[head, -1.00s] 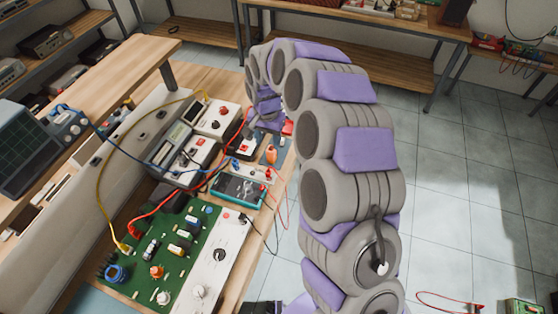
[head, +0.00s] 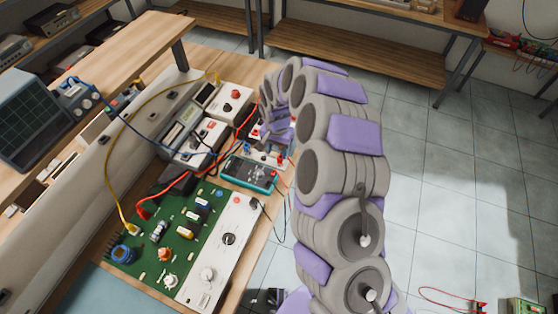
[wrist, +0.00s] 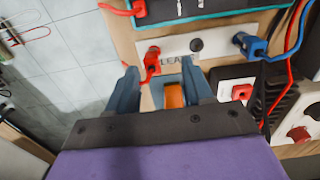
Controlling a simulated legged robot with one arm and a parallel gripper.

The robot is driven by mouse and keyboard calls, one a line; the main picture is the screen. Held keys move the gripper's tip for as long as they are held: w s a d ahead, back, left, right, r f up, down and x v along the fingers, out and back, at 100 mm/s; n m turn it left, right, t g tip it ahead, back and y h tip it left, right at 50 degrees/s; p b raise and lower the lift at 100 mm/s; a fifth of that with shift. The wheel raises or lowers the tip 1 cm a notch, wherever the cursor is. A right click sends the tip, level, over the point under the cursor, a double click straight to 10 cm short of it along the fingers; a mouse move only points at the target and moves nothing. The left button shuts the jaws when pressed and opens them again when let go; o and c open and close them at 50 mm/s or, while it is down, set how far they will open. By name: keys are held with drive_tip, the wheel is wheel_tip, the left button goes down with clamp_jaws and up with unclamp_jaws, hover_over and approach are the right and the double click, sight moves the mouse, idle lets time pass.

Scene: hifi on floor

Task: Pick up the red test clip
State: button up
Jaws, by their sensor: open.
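The red test clip (wrist: 152,62) sits at one end of a pale lead panel (wrist: 178,47) in the wrist view. It also shows small in the head view (head: 281,160), beyond the teal-edged meter. My gripper (wrist: 160,72) is open, its two grey-blue fingers pointing at the panel. The clip is just beyond the fingertips, nearer the left finger, and not gripped. An orange object (wrist: 174,96) shows between the fingers, closer to the palm. In the head view my gripper (head: 274,132) is over the bench's far part, partly hidden by my arm.
A blue clip (wrist: 246,43) stands at the panel's other end with a blue lead. The teal-edged meter (head: 250,173) and green circuit board (head: 172,233) lie nearer. Power boxes (head: 196,141) and loose leads crowd the left. Open tiled floor (head: 450,190) lies right.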

sight(281, 156)
drive_tip(key=f, duration=0.2)
drive_tip(key=d+f+b, duration=0.1)
drive_tip(key=f, duration=0.1)
drive_tip(key=shift+d+f, duration=0.2)
drive_tip(key=shift+d, duration=0.35)
drive_tip(key=shift+a, duration=0.9)
drive_tip(key=c, duration=0.6)
drive_tip(key=shift+d, duration=0.35)
drive_tip(key=c, duration=0.3)
drive_tip(key=shift+d, duration=0.35)
drive_tip(key=shift+a+r, duration=0.25)
drive_tip(key=shift+r, duration=0.35)
drive_tip(key=shift+s+a+r+p, duration=0.15)
drive_tip(key=shift+r+p, duration=0.15)
drive_tip(key=shift+r, duration=0.35)
drive_tip(key=shift+s+a+r+p, duration=0.15)
drive_tip(key=shift+r+p, duration=0.15)
drive_tip(key=shift+r, duration=0.3)
drive_tip(key=s, duration=0.4)
drive_tip(key=s+r+p, duration=0.1)
drive_tip(key=s, duration=0.4)
drive_tip(key=s+a+p, duration=0.1)
drive_tip(key=s, duration=0.4)
drive_tip(key=shift+s+r, duration=0.15)
drive_tip(key=shift+s, duration=0.05)
wheel_tip(281, 156, up, 7)
drive_tip(key=p, duration=0.2)
drive_tip(key=shift+s+p, duration=0.3)
drive_tip(key=shift+s, duration=0.15)
